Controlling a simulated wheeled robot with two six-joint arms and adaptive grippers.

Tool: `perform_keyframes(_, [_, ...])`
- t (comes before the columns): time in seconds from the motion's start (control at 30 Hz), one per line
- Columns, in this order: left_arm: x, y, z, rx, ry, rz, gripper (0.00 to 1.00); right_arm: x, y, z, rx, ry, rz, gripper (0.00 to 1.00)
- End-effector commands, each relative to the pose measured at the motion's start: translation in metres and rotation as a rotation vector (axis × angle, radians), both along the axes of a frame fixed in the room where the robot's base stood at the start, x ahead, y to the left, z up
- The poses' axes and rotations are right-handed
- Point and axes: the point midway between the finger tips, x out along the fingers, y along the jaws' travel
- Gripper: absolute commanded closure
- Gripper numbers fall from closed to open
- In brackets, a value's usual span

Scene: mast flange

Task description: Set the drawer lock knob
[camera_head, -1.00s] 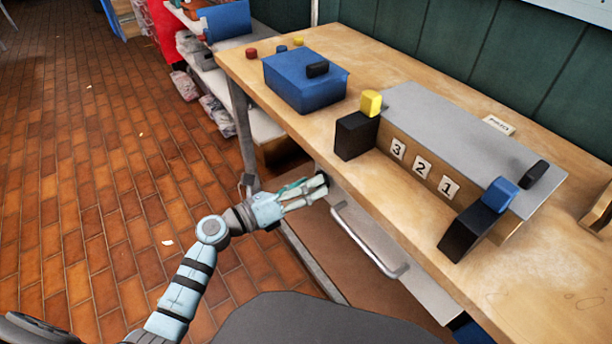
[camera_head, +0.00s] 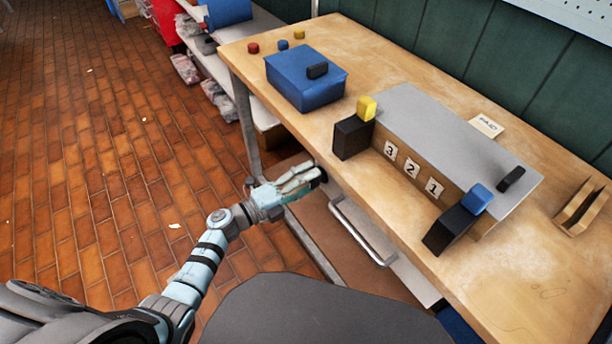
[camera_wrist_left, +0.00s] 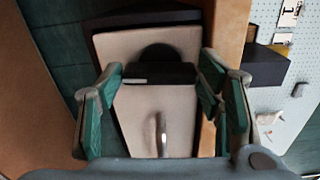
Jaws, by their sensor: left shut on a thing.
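The drawer (camera_head: 398,272) is under the front edge of the wooden bench and has a pale front with a silver bar handle (camera_head: 358,232). The dark lock knob (camera_head: 321,175) is at the far end of that front, mostly hidden by my fingers. My left gripper (camera_head: 306,177) is shut on it. In the left wrist view the black knob (camera_wrist_left: 158,73), a bar in front of a dark round base, lies between the fingers (camera_wrist_left: 160,80), with the drawer handle (camera_wrist_left: 161,135) below it. My right gripper is out of view.
On the bench (camera_head: 330,40) are a blue box (camera_head: 300,88) with a black handle and a long grey-topped block (camera_head: 450,140) numbered 3, 2, 1. Black blocks with a yellow piece (camera_head: 366,108) and a blue piece (camera_head: 477,199) stand by it. The brick floor (camera_head: 90,190) at left is mostly clear.

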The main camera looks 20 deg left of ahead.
Motion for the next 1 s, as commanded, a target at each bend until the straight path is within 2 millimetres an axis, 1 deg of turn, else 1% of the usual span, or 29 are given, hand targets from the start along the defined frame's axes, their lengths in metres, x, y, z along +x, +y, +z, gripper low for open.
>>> perform_keyframes(0.2, [0.0004, 0.0004, 0.0004, -0.051, 0.043, 0.001, 0.68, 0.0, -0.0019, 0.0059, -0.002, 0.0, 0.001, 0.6])
perform_keyframes(0.7, [0.0006, 0.0003, 0.0, -0.07, 0.057, 0.001, 0.68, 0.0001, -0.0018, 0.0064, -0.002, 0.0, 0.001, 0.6])
perform_keyframes(0.73, [0.0005, 0.0003, -0.0001, -0.07, 0.057, 0.001, 0.39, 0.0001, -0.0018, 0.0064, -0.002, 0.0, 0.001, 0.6])
perform_keyframes(0.8, [0.0006, 0.0002, -0.0001, -0.069, 0.056, 0.001, 0.27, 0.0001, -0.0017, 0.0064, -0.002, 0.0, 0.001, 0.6])
perform_keyframes(0.83, [0.0006, 0.0002, -0.0001, -0.069, 0.056, 0.001, 0.23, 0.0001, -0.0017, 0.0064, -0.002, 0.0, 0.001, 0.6])
perform_keyframes(0.87, [0.0006, 0.0002, -0.0001, -0.069, 0.056, 0.001, 0.2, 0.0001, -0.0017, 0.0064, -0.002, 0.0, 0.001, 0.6])
perform_keyframes(1.0, [0.0004, 0.0, -0.0002, -0.068, 0.056, 0.0, 0.2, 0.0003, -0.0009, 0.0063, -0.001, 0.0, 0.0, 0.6])
